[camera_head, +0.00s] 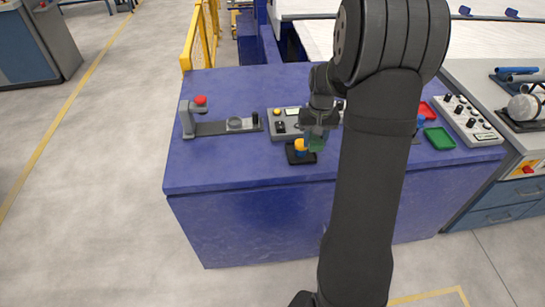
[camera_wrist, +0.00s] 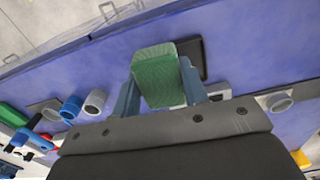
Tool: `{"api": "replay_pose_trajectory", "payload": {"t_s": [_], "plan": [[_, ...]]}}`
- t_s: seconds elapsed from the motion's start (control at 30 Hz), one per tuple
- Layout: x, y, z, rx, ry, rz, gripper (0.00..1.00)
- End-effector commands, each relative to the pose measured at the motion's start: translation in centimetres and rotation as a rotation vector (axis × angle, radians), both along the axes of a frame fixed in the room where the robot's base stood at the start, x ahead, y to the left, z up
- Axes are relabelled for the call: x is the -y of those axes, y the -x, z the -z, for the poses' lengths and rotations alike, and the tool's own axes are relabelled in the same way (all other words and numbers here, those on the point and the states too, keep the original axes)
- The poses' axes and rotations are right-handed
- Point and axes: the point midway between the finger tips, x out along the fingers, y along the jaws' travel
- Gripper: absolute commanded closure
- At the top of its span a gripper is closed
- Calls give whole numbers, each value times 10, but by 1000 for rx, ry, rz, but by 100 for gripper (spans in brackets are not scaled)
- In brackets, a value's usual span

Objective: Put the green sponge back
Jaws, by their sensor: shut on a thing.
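The green sponge (camera_head: 317,143) is held in my gripper (camera_head: 319,131), above the blue table near its front edge. In the wrist view the sponge (camera_wrist: 158,76) sits between the two blue-grey fingers, which are shut on its sides. Just left of and below the sponge in the head view is a black square base (camera_head: 299,157) with a yellow and blue piece on it. A dark square tray (camera_wrist: 201,57) shows partly behind the sponge in the wrist view. I cannot tell how high the sponge is above the table.
A grey fixture with a red knob (camera_head: 200,101) stands at the left. A grey control box (camera_head: 280,124) is behind my gripper. The table's front left is clear. My arm hides part of the table.

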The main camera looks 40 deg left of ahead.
Motion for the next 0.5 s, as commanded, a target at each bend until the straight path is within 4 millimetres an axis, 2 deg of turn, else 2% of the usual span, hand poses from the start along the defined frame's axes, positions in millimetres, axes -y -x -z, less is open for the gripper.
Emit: {"api": "replay_pose_trajectory", "payload": {"t_s": [0.1, 0.2, 0.37, 0.5], "plan": [[-14, 9, -7, 1, -1, -38, 89], [-24, 14, -6, 0, 0, -51, 89], [-53, 24, 13, -3, 3, -55, 89], [-85, 33, 33, -2, 2, -55, 89]]}}
